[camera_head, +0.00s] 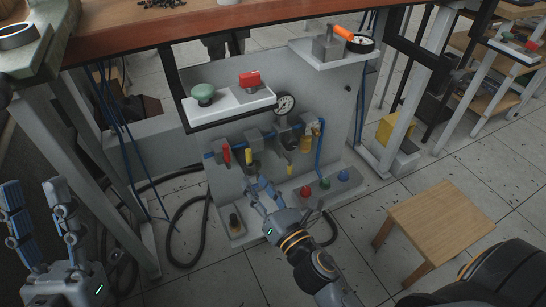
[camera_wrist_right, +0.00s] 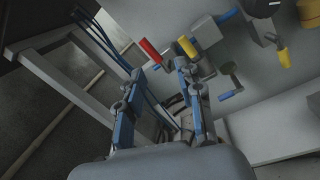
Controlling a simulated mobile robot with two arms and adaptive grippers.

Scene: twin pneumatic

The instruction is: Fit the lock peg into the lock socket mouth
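I cannot tell for sure which parts are the lock peg and the lock socket mouth. Candidates are a small yellow lock-like part (camera_head: 313,128) at the right of the blue pipe and a dark upright stub (camera_head: 235,222) in a block at the panel's lower left. My right gripper (camera_head: 260,184) is open and appears empty, in front of the panel below a yellow handle (camera_head: 248,157). In the right wrist view the fingers are spread, with a red handle (camera_wrist_right: 152,52) and the yellow handle (camera_wrist_right: 187,47) beyond the tips. My left gripper (camera_head: 34,187) is open and empty at far left.
A grey panel (camera_head: 340,120) carries a pressure gauge (camera_head: 285,104) and a shelf with green and red knobs. A wooden stool (camera_head: 445,220) stands right. Black hoses lie on the floor.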

